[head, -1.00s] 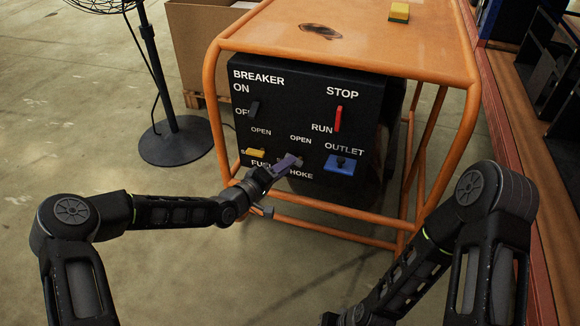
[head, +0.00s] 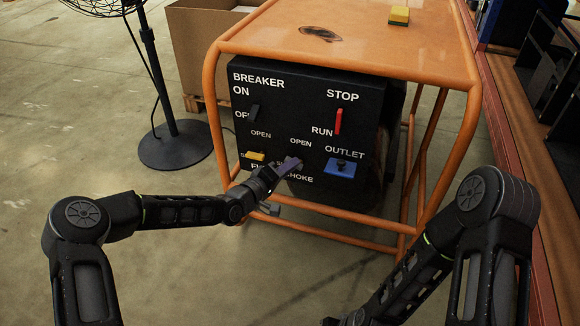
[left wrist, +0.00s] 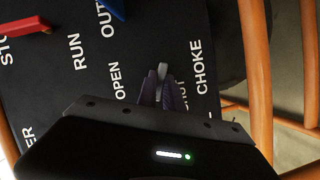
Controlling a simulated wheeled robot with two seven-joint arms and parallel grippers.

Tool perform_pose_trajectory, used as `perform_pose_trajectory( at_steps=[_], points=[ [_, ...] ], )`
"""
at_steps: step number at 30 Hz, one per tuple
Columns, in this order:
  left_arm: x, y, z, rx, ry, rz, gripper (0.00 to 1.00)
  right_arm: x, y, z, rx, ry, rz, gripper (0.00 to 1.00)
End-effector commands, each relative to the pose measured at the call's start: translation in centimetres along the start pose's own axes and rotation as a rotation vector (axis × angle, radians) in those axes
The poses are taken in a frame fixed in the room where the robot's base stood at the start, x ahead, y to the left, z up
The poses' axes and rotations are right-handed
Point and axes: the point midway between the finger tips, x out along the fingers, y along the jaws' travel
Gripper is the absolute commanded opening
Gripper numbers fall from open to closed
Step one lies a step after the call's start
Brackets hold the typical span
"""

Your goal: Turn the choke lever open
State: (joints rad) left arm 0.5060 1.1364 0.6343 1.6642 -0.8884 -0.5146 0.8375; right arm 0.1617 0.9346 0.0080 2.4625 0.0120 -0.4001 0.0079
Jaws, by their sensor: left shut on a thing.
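The choke lever (left wrist: 162,67) is a small pale grey piece on the black panel, between the words OPEN and CHOKE in the left wrist view. My left gripper (left wrist: 160,82) is shut on it with its two purplish fingers, one on each side. In the head view my left gripper (head: 288,165) reaches the panel's lower middle, just below the word OPEN. The fingers hide most of the lever there, so I cannot tell its exact setting. The word SHUT is partly covered in the left wrist view. My right arm is at the right; its gripper does not show.
The panel (head: 292,110) also has a yellow fuel lever (head: 255,156), a black breaker switch (head: 254,112), a red run switch (head: 339,121) and a blue outlet (head: 341,168). An orange tube frame (head: 213,110) surrounds it. A fan (head: 165,120) stands at left.

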Motion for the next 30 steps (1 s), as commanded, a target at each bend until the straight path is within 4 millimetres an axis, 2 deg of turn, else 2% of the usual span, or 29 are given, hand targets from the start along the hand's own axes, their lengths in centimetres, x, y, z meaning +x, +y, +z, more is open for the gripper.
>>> perform_pose_trajectory(
  at_steps=[17,30],
  points=[
    [0.0,0.1,0.0,0.024,-0.001,-0.009,0.00,-0.2,-0.1,0.0,0.000,0.000,0.000,0.33],
    [0.0,0.9,0.0,0.243,-0.002,-0.099,0.00,-1.9,-0.6,0.2,-0.002,-0.006,0.001,0.33]
  ],
)
